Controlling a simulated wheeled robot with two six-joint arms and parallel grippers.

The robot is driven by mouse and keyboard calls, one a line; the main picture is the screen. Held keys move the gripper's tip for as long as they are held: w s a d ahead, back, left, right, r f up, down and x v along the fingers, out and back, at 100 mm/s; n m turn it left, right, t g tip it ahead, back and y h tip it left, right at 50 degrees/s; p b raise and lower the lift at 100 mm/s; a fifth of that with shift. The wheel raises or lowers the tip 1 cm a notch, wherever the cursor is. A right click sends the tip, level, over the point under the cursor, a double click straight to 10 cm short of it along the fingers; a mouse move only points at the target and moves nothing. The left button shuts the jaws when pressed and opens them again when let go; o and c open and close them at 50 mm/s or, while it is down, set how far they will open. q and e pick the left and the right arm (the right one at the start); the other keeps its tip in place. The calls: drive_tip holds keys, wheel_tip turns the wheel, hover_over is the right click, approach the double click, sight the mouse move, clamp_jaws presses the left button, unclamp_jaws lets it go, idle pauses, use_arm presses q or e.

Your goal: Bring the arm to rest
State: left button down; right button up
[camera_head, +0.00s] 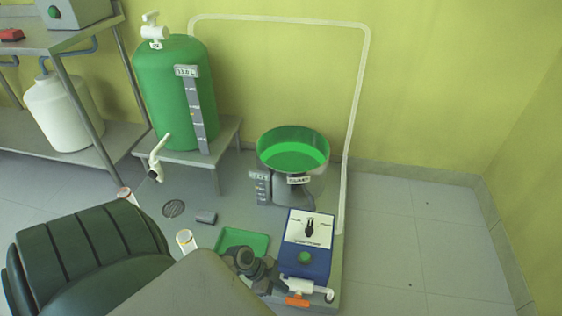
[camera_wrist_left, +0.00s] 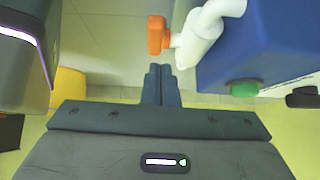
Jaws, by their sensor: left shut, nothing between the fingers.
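My left gripper shows in the left wrist view (camera_wrist_left: 161,72) with its two dark fingers together and nothing between them. In the head view its grey parts (camera_head: 255,270) are beside the blue pump box (camera_head: 304,262), largely hidden behind my own body. A white valve with an orange handle (camera_wrist_left: 158,36) is just beyond the fingertips in the wrist view, apart from them as far as I can tell. The same orange handle (camera_head: 297,300) shows at the front of the box in the head view. My right gripper is not in view.
A green tank (camera_head: 170,100) with a white tap (camera_head: 158,155) stands on a metal stand. An open green-lined vessel (camera_head: 292,138) stands behind the pump box. A green tray (camera_head: 232,240) and a small white cup (camera_head: 186,240) are close to my arm. The floor at right is clear.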

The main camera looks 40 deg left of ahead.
use_arm(q)
drive_tip(key=s+a+r, duration=0.1)
drive_tip(key=s+a, duration=0.3)
drive_tip(key=a, duration=0.3)
drive_tip(key=shift+s+a+r, duration=0.15)
drive_tip(key=shift+s+r, duration=0.1)
drive_tip(key=shift+r, duration=0.05)
